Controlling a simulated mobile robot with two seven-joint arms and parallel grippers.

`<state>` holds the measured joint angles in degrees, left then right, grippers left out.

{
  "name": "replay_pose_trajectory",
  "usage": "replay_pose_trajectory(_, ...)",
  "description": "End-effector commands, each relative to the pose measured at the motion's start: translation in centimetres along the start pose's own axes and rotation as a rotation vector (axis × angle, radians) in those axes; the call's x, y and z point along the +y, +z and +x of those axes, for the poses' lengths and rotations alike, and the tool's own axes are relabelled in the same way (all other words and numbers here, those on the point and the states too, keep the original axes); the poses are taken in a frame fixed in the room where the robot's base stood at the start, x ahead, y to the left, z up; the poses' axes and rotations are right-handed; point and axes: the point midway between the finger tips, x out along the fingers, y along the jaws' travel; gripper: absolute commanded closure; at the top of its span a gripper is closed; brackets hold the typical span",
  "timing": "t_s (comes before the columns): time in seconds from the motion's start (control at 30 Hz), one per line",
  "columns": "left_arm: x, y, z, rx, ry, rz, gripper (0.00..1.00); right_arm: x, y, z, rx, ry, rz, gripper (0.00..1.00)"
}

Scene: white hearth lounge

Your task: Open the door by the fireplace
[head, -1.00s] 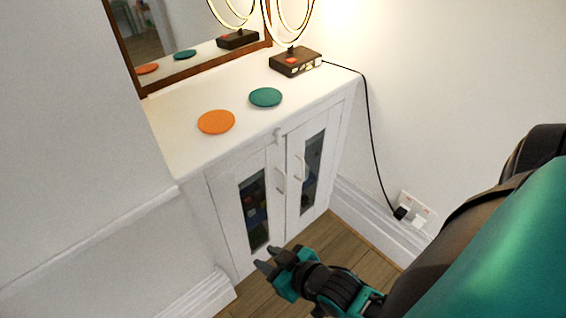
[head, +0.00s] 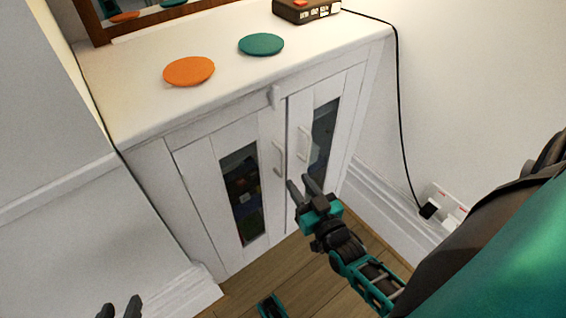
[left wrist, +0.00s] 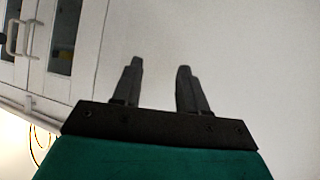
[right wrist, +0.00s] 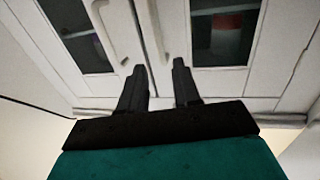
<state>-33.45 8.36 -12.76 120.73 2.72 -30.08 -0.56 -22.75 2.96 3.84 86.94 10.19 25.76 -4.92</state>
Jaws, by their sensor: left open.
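A white cabinet (head: 150,165) has two glazed doors, both shut. The left door (head: 200,160) has a pale bar handle (head: 278,158), and the right door (head: 345,110) has its own handle (head: 302,146). My right gripper (head: 302,184) is open and empty, in front of the doors just below the handles. In the right wrist view its fingers (right wrist: 157,80) point toward the two handles, without visible contact. My left gripper (head: 120,308) is open and empty at the bottom left, apart from the cabinet. The left wrist view shows its fingers (left wrist: 160,85). No fireplace is in view.
An orange disc (head: 189,71), a green disc (head: 261,44) and a dark box (head: 305,12) lie on the cabinet top, below a framed mirror. A black cable (head: 399,110) runs down to a wall socket (head: 445,200). Wooden floor (head: 250,275) shows in front.

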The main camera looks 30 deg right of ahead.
Motion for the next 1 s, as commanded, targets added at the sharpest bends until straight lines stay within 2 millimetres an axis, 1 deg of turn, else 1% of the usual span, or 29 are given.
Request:
replay_pose_trajectory(0.03,0.0,0.5,0.3,-0.002,0.001,-0.001,0.57,0.0,0.2,1.2,0.004,0.000,-0.001,0.68)
replay_pose_trajectory(0.2,0.1,1.1,0.7,-0.011,0.006,-0.002,0.57,0.0,0.2,4.9,0.003,-0.001,-0.002,0.68)
replay_pose_trajectory(0.3,0.4,0.9,0.9,-0.004,0.012,-0.003,0.57,0.0,0.2,6.7,0.002,-0.001,-0.002,0.68)
replay_pose_trajectory(0.43,0.7,0.9,1.0,-0.002,0.019,-0.005,0.57,0.0,0.2,8.4,0.000,-0.001,-0.002,0.68)
replay_pose_trajectory(0.6,0.9,0.8,1.1,-0.001,0.024,-0.005,0.57,0.0,0.1,9.4,-0.001,-0.001,-0.001,0.68)
replay_pose_trajectory(0.87,0.8,0.4,1.0,0.006,0.023,-0.005,0.57,0.0,0.1,9.6,-0.002,-0.001,-0.001,0.68)
replay_pose_trajectory(0.9,0.8,0.4,1.0,0.006,0.023,-0.005,0.57,0.0,0.1,9.5,-0.002,-0.001,-0.001,0.69)
replay_pose_trajectory(1.0,0.8,0.5,1.0,0.006,0.022,-0.005,0.57,0.0,0.1,9.5,-0.002,-0.001,-0.001,0.79)
